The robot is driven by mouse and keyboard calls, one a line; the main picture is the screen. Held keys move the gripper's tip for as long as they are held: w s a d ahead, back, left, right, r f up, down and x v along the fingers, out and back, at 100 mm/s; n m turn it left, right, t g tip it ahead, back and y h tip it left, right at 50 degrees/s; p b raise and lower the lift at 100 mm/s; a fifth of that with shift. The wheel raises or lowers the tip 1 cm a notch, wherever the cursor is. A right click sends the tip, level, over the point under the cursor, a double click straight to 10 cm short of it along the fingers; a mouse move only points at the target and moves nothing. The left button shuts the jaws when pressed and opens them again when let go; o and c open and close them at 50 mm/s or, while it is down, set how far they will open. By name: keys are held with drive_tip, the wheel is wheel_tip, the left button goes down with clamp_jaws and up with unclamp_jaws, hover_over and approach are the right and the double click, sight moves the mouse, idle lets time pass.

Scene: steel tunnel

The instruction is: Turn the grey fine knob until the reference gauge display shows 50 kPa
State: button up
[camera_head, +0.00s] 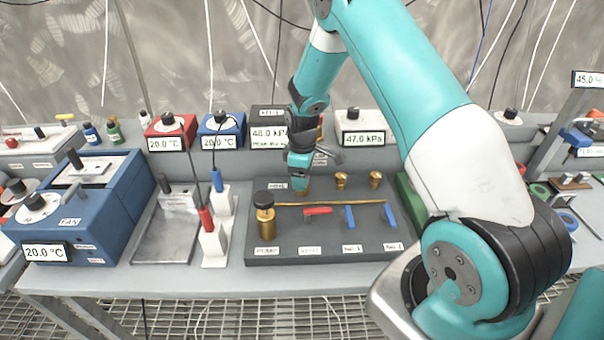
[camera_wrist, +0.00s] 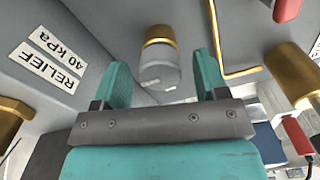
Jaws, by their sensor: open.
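The grey fine knob (camera_wrist: 158,72) shows in the wrist view as a grey cylinder with a brass collar. My gripper (camera_wrist: 164,78) is open, with one teal finger on each side of the knob and visible gaps between. In the head view my gripper (camera_head: 299,175) points down at the back left of the dark valve panel (camera_head: 345,236) and mostly hides the knob. A dark gauge box with a display (camera_head: 268,137) reads 48.0 kPa, with small unreadable text below it. A white gauge display (camera_head: 364,139) to its right reads 47.0 kPa. I cannot tell which is the reference gauge.
The panel carries a black-topped brass pump (camera_head: 265,216), a red lever (camera_head: 318,211), two blue levers and brass fittings (camera_head: 341,179). A "RELIEF 40 kPa" label (camera_wrist: 46,66) is left of the knob.

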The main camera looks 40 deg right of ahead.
drive_tip(key=c, duration=0.9)
drive_tip(key=shift+c, duration=0.2)
drive_tip(key=shift+m, duration=0.3)
drive_tip(key=m+b, duration=0.1)
drive_tip(key=m, duration=0.3)
drive_tip(key=shift+m+b, duration=0.35)
drive_tip(key=shift+m, duration=2.25)
drive_tip(key=o, duration=0.9)
